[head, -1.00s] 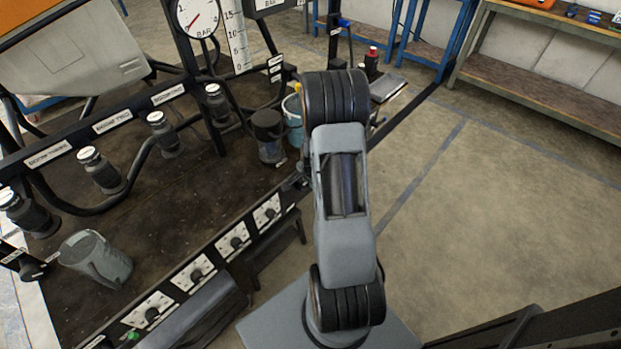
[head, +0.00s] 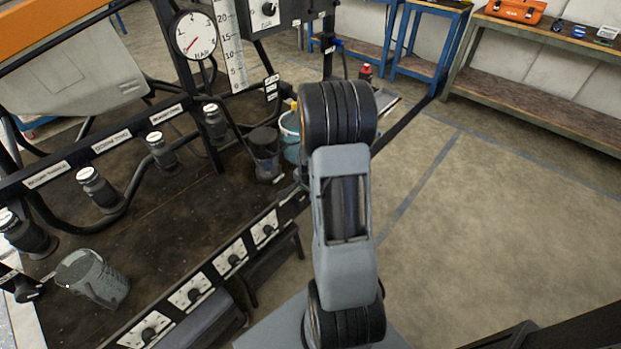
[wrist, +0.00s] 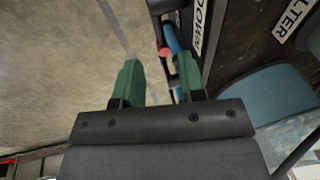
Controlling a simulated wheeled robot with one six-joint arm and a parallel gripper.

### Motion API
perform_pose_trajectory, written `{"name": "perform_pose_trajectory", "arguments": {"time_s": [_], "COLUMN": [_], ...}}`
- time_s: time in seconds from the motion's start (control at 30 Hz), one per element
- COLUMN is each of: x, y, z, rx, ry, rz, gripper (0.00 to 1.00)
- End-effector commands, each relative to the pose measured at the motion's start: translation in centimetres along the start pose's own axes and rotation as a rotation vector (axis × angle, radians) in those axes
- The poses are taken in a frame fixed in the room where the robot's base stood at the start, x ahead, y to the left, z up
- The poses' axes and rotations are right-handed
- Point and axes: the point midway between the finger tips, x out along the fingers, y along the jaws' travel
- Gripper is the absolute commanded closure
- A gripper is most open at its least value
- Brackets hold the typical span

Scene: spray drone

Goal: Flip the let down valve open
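In the wrist view my gripper (wrist: 159,66) shows two green fingers with a clear gap between them, open and empty. Just beyond the fingertips, nearer the right one, is a blue lever-like part (wrist: 171,38) with a red piece (wrist: 164,52) beside it. A white label reading "DOWN" (wrist: 201,25) lies right of it, so this looks like the let down valve. I cannot tell whether any finger touches it. In the head view my arm hides the gripper and this spot.
A bluish bucket (wrist: 262,92) is close to the right finger. A "FILTER" label (wrist: 291,18) is at upper right. In the head view, a pressure gauge (head: 195,36), nozzle bodies (head: 99,189) and a grey jug (head: 93,278) are on the left. Open floor (head: 500,220) lies right.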

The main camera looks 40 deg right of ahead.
Motion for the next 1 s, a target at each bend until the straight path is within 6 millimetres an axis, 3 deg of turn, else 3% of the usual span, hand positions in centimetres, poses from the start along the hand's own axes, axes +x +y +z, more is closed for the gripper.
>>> {"name": "perform_pose_trajectory", "arguments": {"time_s": [0.03, 0.2, 0.4, 0.6, 1.0], "x": [-1.5, -4.7, -7.3, -8.4, -8.5], "y": [-0.1, 0.0, 0.1, 0.2, 0.2], "z": [-0.1, -0.1, -0.1, -0.1, 0.0], "rx": [0.001, 0.003, 0.003, 0.003, 0.003], "ry": [0.002, 0.002, 0.001, -0.001, -0.001], "rz": [-0.002, -0.001, 0.0, 0.002, 0.003], "gripper": [0.63, 0.63, 0.63, 0.63, 0.63]}}
